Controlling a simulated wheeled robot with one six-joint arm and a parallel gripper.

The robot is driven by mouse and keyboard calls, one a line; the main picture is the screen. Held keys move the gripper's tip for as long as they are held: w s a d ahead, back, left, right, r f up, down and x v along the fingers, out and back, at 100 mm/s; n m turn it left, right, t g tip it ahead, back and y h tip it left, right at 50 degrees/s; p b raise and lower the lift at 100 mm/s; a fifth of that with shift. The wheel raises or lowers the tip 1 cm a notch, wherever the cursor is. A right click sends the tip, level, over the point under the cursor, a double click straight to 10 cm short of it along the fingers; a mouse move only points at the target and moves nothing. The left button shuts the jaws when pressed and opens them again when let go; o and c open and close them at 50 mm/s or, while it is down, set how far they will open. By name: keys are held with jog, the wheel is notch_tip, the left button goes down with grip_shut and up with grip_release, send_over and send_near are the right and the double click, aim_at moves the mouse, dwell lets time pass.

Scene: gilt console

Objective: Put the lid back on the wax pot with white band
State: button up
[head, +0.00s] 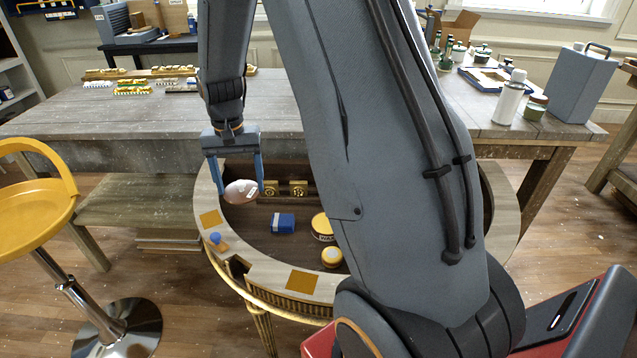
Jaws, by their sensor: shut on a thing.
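My gripper (236,187) is shut on a pale, pinkish-grey round lid (238,194), one blue finger at each side. The lid is tilted and hangs over the left part of the round gilt console (208,190).
A blue box (283,223) lies between the held lid and the pots. Two small gold blocks (271,188) stand at the console's back. A blue-knobbed piece (215,239) sits on the left rim. A long grey table (150,115) runs behind; a yellow stool (35,205) stands left.

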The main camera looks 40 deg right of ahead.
jog(key=s+d+f+m+p, duration=0.2)
jog(key=s+d+m+p, duration=0.1)
jog(key=s+d+m, duration=0.45)
jog(key=s+d+f+m+p, duration=0.25)
jog(key=s+d+m, duration=0.25)
jog(key=d+m, duration=0.45)
jog(key=shift+n, duration=0.9)
jog(key=shift+s+d+f+b, duration=0.1)
jog(key=shift+d+f+b, duration=0.1)
jog(key=shift+f+b, duration=0.65)
jog(key=shift+d+f+b, duration=0.25)
jog(key=shift+f+b, duration=0.15)
jog(key=shift+f, duration=0.8)
jog(key=shift+s+d+f+b, duration=0.1)
jog(key=shift+d+f+b, duration=0.1)
jog(key=shift+f+b, duration=0.65)
jog(key=shift+f, duration=0.25)
jog(key=shift+a+p, duration=0.1)
jog(key=shift+p, duration=0.35)
jog(key=shift+f, duration=0.1)
jog(key=shift+c, duration=0.2)
jog(key=o, duration=1.3)
jog(key=shift+o, duration=0.2)
